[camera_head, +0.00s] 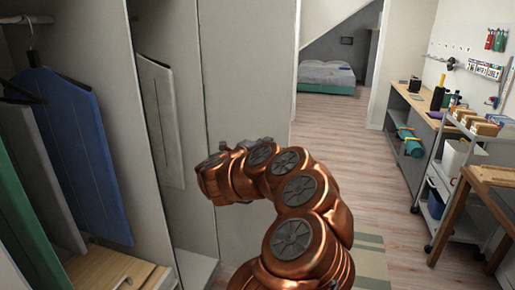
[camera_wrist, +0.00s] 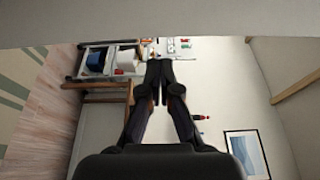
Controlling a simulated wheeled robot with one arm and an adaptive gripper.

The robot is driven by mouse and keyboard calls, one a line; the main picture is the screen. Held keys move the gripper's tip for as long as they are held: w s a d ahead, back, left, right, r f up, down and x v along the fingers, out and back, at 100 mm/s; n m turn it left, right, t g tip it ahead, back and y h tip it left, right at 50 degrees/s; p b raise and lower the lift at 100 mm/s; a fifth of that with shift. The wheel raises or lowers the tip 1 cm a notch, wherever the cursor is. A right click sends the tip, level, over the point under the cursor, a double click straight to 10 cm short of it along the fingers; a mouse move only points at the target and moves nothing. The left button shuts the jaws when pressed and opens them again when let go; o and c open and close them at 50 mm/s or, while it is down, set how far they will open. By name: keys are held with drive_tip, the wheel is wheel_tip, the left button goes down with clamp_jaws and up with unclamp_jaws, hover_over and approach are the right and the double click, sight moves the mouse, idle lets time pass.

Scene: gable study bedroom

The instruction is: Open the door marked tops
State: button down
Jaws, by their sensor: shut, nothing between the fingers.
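An open wardrobe fills the left of the head view, with clothes hanging inside. A tall pale panel (camera_head: 245,75) stands at its right side, behind my arm. It looks like a door or side panel, and I cannot tell which. No "tops" marking is readable in either view. My copper arm reaches left in front of this panel, its end at the wardrobe opening. My gripper (camera_wrist: 160,68) shows in the wrist view, fingers together and empty. Its fingertips are not distinct in the head view. A pale flat surface (camera_wrist: 200,18) crosses the top of the wrist view.
A blue garment (camera_head: 82,150) and a pale hanging panel (camera_head: 160,115) are in the wardrobe, above a wooden drawer unit (camera_head: 105,268). A shelf cart (camera_head: 455,180) and workbench (camera_head: 415,100) stand right. The wooden floor (camera_head: 345,140) between is open. A framed picture (camera_wrist: 246,153) hangs on the wall.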

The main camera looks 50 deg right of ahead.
drive_tip(key=shift+w+d, duration=0.1)
drive_tip(key=shift+d, duration=2.65)
drive_tip(key=shift+f, duration=0.1)
